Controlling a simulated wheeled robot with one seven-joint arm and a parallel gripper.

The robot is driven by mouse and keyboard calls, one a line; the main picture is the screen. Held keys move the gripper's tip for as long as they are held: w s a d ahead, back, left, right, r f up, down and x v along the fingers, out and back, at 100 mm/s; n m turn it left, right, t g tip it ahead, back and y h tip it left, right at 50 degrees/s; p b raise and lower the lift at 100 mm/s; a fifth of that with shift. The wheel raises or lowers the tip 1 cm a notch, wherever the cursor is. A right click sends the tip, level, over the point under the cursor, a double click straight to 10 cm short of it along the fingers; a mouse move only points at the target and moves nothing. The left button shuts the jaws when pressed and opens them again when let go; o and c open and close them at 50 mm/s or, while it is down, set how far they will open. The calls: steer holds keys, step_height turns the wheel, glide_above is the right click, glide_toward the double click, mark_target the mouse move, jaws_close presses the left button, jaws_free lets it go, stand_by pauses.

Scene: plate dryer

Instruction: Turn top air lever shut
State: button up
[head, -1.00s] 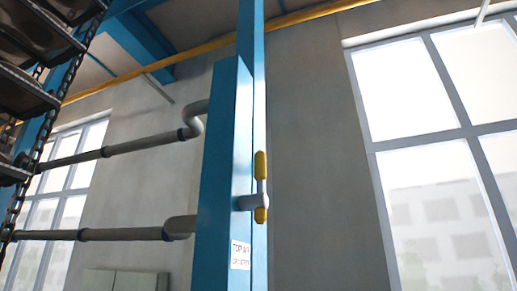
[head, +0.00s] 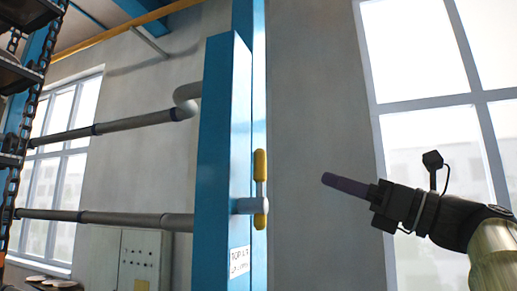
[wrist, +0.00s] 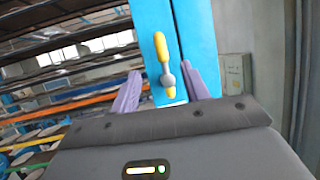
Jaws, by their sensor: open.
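The top air lever (head: 260,166) has a yellow upright handle, a grey pivot and a yellow lower end. It is mounted on the side of a blue column (head: 213,150), above a white label (head: 239,261). In the head view my gripper (head: 328,179) is to the right of the lever, pointing left toward it, with a clear gap. In the wrist view the lever (wrist: 163,60) shows ahead, between the two purple fingers of my gripper (wrist: 162,88). The fingers are apart with nothing held between them.
Grey pipes (head: 110,219) run to the column from the left. A chain (head: 30,130) and dark racks stand at the far left. A grey cabinet (head: 143,258) is behind the column. Windows (head: 430,100) are behind my arm. The space between my gripper and the lever is clear.

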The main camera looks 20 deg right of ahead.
mark_target(259, 178)
stand_by(0.3)
steer(key=p+x, duration=0.9)
steer(key=x, duration=0.7)
steer(key=shift+a+r+p, duration=0.1)
steer(key=shift+a+p, duration=0.05)
steer(key=shift+p, duration=0.25)
steer(key=shift+w+a, duration=0.4)
steer(key=shift+w, duration=0.05)
jaws_close()
